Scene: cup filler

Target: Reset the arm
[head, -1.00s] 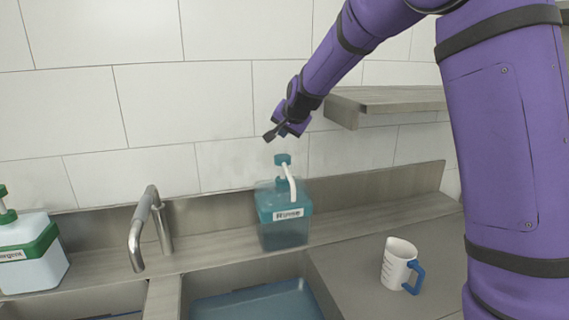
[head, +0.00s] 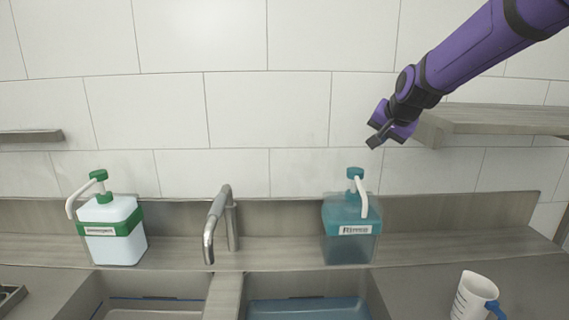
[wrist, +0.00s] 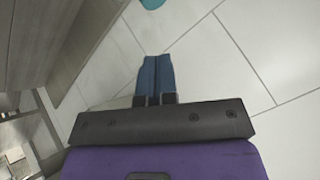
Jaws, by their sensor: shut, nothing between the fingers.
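My purple arm reaches in from the upper right in the head view. My gripper (head: 376,141) is in the air above and slightly right of the blue pump bottle, in front of the tiled wall. In the wrist view its two blue fingers (wrist: 156,62) lie side by side, closed, with nothing between them. The blue pump bottle (head: 350,238) stands upright on the ledge behind the sinks, apart from the gripper. A bit of its teal pump top seems to show at the top edge of the wrist view (wrist: 152,4).
A wooden shelf (head: 490,119) is on the wall close to the right of my gripper. A white bottle with a green pump (head: 113,245) stands left of the tap (head: 217,220). A cup with a blue handle (head: 472,295) sits on the right counter. Two sinks lie in front.

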